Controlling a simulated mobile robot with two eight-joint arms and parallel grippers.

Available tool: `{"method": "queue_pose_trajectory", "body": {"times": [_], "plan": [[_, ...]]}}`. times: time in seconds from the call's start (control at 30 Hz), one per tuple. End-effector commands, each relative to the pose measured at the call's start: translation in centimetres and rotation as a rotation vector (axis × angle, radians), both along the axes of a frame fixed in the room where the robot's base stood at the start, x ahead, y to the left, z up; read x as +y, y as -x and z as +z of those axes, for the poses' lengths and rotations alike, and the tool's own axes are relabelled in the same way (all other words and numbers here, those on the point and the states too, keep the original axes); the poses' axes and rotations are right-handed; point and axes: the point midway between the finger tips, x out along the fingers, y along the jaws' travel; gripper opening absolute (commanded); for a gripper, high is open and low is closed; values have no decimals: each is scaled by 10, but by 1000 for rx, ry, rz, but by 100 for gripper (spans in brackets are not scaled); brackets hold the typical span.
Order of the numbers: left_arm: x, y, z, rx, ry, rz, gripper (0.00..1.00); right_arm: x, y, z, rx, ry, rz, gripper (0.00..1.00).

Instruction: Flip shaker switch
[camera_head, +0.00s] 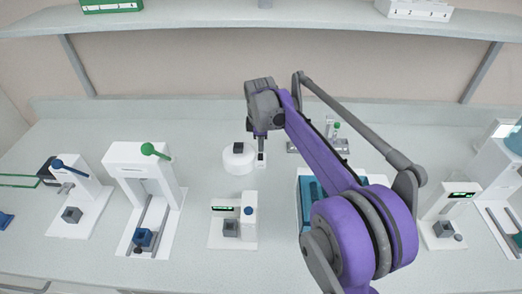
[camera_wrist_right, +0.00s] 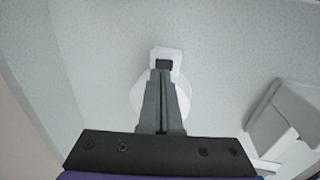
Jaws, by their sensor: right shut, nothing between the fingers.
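The shaker (camera_head: 240,163) looks like a white round unit with a dark block on top, standing on the bench left of my right gripper in the head view. A small white block with a dark part, which looks like its switch (camera_head: 261,158), sits at its right side. In the right wrist view, the dark switch part (camera_wrist_right: 163,64) shows just beyond my fingertips, and the white round body (camera_wrist_right: 138,97) is partly hidden behind the fingers. My right gripper (camera_head: 261,148) is shut and empty, pointing down at the switch; I cannot tell whether it touches. My left gripper is not in view.
A small white device (camera_head: 220,233) with a display stands in front of the shaker. A tall white frame (camera_head: 145,180) with a green knob stands to the left. A blue container (camera_head: 307,200) is partly hidden by my right arm. The bench behind the shaker is clear.

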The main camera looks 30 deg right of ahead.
Motion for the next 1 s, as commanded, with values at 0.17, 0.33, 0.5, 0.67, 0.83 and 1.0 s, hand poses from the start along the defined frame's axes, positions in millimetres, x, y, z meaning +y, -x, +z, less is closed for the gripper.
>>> {"method": "queue_pose_trajectory", "body": {"times": [0.17,0.33,0.5,0.67,0.83,1.0], "plan": [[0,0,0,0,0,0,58,-3,-4,-23,0,0,0,0],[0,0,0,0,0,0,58,-4,-6,-30,0,0,0,0],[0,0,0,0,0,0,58,-4,-6,-31,0,0,0,0],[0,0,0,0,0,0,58,-4,-6,-31,1,-1,0,0],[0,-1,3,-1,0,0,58,-6,-10,-35,54,-32,-2,0],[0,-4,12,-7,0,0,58,-9,-14,-39,174,-106,-2,0]]}}
